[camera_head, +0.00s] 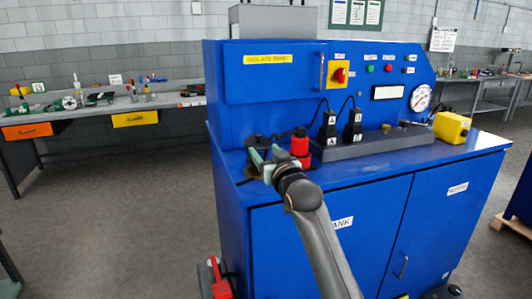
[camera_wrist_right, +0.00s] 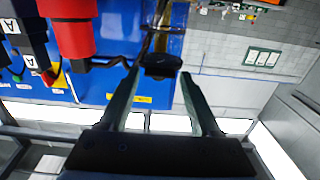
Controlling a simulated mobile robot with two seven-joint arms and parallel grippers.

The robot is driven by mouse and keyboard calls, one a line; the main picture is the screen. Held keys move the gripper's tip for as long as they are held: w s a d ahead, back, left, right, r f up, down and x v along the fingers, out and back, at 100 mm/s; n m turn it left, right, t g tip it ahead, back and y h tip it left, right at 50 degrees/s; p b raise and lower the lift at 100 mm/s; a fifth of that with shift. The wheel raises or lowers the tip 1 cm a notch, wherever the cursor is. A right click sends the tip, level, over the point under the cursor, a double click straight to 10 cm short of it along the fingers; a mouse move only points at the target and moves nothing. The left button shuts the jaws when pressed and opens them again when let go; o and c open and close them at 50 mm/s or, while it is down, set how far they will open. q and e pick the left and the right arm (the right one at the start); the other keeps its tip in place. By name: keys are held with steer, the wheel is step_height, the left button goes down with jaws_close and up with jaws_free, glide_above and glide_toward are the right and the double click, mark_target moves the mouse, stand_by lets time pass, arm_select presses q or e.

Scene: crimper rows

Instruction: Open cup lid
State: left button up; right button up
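A small dark round lid (camera_wrist_right: 162,62) shows in the right wrist view, just past and between my right gripper's fingertips. In the head view, a dark piece (camera_head: 257,141) that looks like this lid stands at the left front of the blue bench top, behind my right gripper (camera_head: 260,156). My right gripper also shows in the right wrist view (camera_wrist_right: 160,82). Its two pale green fingers are spread, with the lid between their tip ends, and I see no firm contact. My left gripper is not in view.
A red cylinder (camera_head: 300,143) stands close to the right of my gripper. Two black plugs (camera_head: 328,127) with cables stand beyond it on a grey block (camera_head: 385,143). The blue cabinet's upright panel (camera_head: 262,88) rises behind. A yellow box (camera_head: 452,127) sits at the right end.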

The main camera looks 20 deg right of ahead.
jaws_close()
stand_by(1.1)
